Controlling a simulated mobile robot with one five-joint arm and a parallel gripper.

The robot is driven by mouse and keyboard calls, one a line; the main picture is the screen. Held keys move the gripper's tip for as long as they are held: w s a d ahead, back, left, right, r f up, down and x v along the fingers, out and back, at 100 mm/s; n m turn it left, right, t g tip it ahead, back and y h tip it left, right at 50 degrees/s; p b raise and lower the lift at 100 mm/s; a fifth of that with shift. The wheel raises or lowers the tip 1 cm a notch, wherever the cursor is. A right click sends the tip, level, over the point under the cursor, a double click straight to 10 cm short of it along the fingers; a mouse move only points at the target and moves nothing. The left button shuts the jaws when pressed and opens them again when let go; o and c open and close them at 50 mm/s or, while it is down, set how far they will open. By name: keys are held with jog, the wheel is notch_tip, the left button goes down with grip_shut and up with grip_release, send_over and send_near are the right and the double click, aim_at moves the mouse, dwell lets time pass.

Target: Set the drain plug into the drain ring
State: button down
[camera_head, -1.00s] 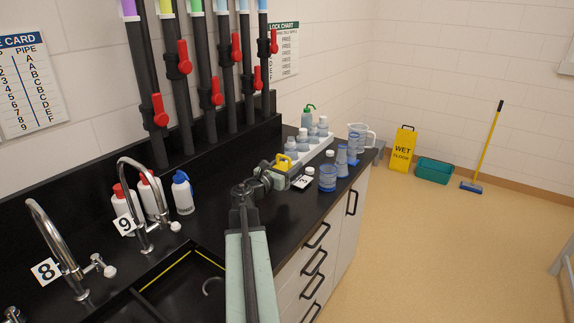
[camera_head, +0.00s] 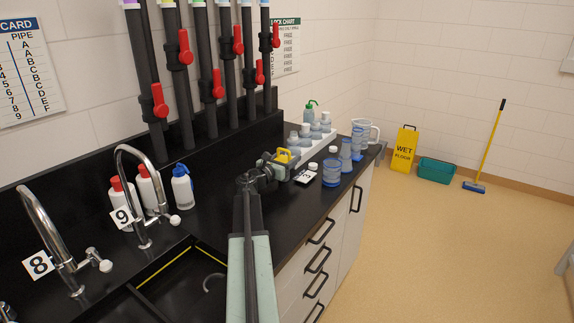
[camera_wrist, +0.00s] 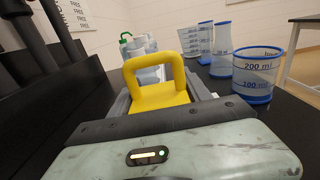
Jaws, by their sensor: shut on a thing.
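The yellow drain plug (camera_head: 283,154) has a loop-shaped handle. It also shows close up in the wrist view (camera_wrist: 158,97). My gripper (camera_head: 279,160) is shut on it and holds it over the black counter, near the bottle rack. The plug's lower part is hidden by the jaws. A curved grey piece (camera_head: 210,280) shows in the black sink basin, partly cut off by my arm. It may be the drain ring; I cannot tell for sure. My gripper is well beyond the basin, farther along the counter.
Taps 8 (camera_head: 60,245) and 9 (camera_head: 140,190) stand along the sink. Blue-marked glassware (camera_head: 332,172) and a white rack of bottles (camera_head: 320,142) stand near my gripper. Black pipes with red valves (camera_head: 216,83) rise behind the counter.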

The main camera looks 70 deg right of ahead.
jog(key=shift+s+f, duration=0.1)
jog(key=shift+c, duration=2.4)
grip_release()
jog(key=shift+a+r, duration=0.25)
jog(key=v, duration=1.1)
jog(key=shift+a+f, duration=0.1)
jog(key=shift+a, duration=0.15)
